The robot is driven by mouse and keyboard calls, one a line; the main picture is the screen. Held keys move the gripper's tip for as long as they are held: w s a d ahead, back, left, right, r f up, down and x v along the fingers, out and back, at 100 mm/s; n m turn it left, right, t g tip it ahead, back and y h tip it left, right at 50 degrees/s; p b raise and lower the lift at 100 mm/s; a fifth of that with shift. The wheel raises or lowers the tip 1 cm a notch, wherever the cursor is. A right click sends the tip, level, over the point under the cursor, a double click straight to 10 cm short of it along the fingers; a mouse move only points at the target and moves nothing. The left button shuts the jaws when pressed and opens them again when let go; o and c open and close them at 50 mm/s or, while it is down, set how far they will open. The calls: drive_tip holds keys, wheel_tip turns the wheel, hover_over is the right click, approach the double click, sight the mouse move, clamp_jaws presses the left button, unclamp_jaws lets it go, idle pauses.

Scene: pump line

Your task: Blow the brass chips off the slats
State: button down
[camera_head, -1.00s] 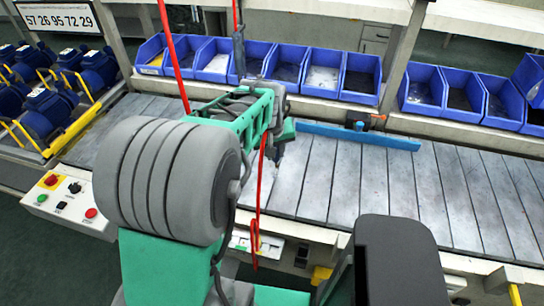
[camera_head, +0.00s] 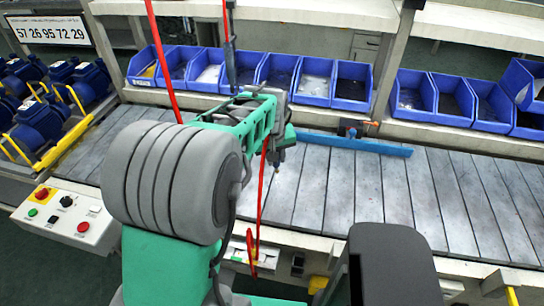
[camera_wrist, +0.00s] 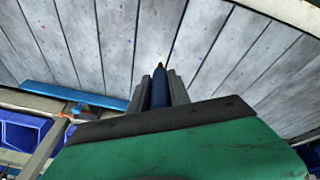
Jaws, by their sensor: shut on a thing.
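The grey slats (camera_head: 330,185) form a long flat line across the head view, and they fill the top of the wrist view (camera_wrist: 115,40). Tiny faint specks show on them in the wrist view; I cannot tell which are brass chips. My gripper (camera_wrist: 160,85) is shut on a blue tool (camera_wrist: 159,92) with a thin brass-coloured tip, which points out over the slats. In the head view my gripper (camera_head: 281,152) is small and partly hidden by my arm, above the slats' left-middle part.
A blue bar (camera_head: 355,143) with an orange-ended fitting lies across the slats' far side. Blue bins (camera_head: 315,78) line the shelf behind. Blue pumps (camera_head: 40,118) stand at left by a yellow rail. A button box (camera_head: 65,215) is front left. A red hose (camera_head: 163,60) hangs nearby.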

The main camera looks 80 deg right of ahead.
drive_tip(key=shift+a, duration=0.15)
drive_tip(key=shift+s+a+b, duration=0.35)
drive_tip(key=shift+s+a, duration=0.55)
drive_tip(key=shift+s, duration=0.25)
idle(0.9)
wheel_tip(320, 180, up, 6)
drive_tip(key=p, duration=0.3)
drive_tip(key=shift+p, duration=0.4)
